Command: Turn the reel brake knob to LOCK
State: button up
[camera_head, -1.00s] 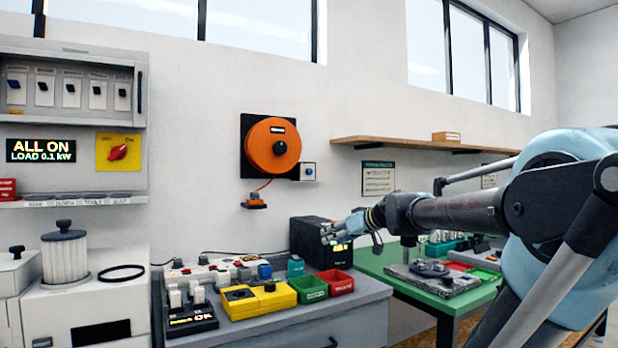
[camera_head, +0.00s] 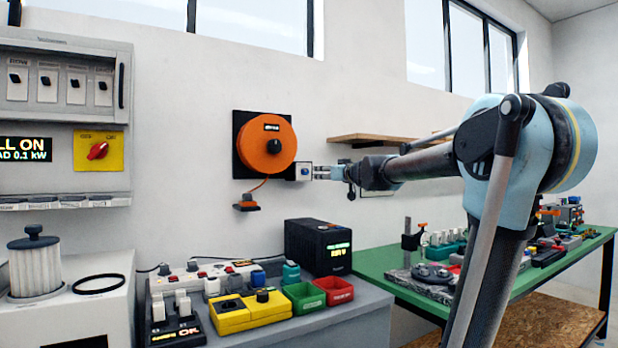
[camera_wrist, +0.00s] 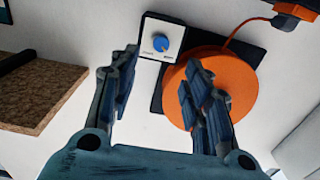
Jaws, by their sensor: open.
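The orange cable reel (camera_head: 266,146) is mounted on a black plate on the wall, and it also shows in the wrist view (camera_wrist: 232,78). A small white box with a blue knob (camera_head: 305,172) sits at the reel's lower right in the head view. In the wrist view the blue knob (camera_wrist: 160,43) has a pale pointer mark; the lettering on its box is too small to read. My gripper (camera_head: 322,172) is at the box's right side in the head view. In the wrist view my gripper (camera_wrist: 160,85) is open and empty, and the knob shows between and beyond its fingers.
A wooden shelf (camera_head: 385,140) projects from the wall to the right, close to my arm. A grey bench below holds a black display unit (camera_head: 318,248), red and green bins and a yellow box (camera_head: 250,308). The orange plug (camera_head: 246,203) hangs under the reel.

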aim_at(307, 172)
jog(key=x, duration=1.2)
jog(key=shift+w+a, duration=0.2)
jog(key=shift+a, duration=0.1)
grip_shut()
